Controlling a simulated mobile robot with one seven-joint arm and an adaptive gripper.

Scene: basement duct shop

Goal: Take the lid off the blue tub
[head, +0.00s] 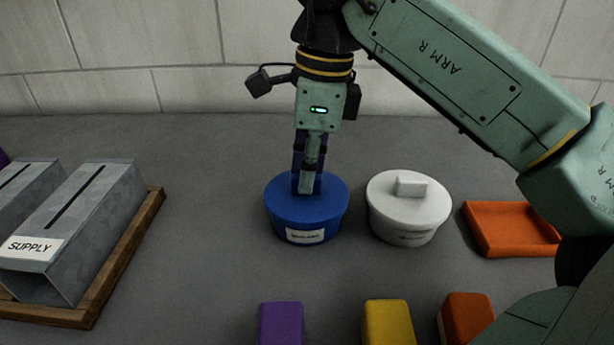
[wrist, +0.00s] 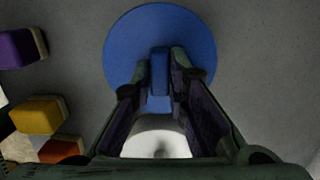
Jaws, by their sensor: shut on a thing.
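The blue tub (head: 292,232) stands on the grey table in the middle of the head view, with a pale label on its front. Its round blue lid (head: 282,198) sits on top of it. In the wrist view the lid (wrist: 125,52) is a wide blue disc with a bar handle (wrist: 159,72) across its middle. My gripper (head: 308,188) points straight down over the lid. In the wrist view my gripper (wrist: 161,75) has its two fingers on either side of the handle, shut on it. In the head view the fingers mostly hide the handle.
A white lidded tub (head: 408,222) stands close on the right. An orange tray (head: 510,228) lies further right. Purple (head: 281,322), yellow (head: 388,322) and orange (head: 466,316) blocks lie in front. A metal SUPPLY box (head: 85,225) stands in a wooden tray (head: 125,250) on the left.

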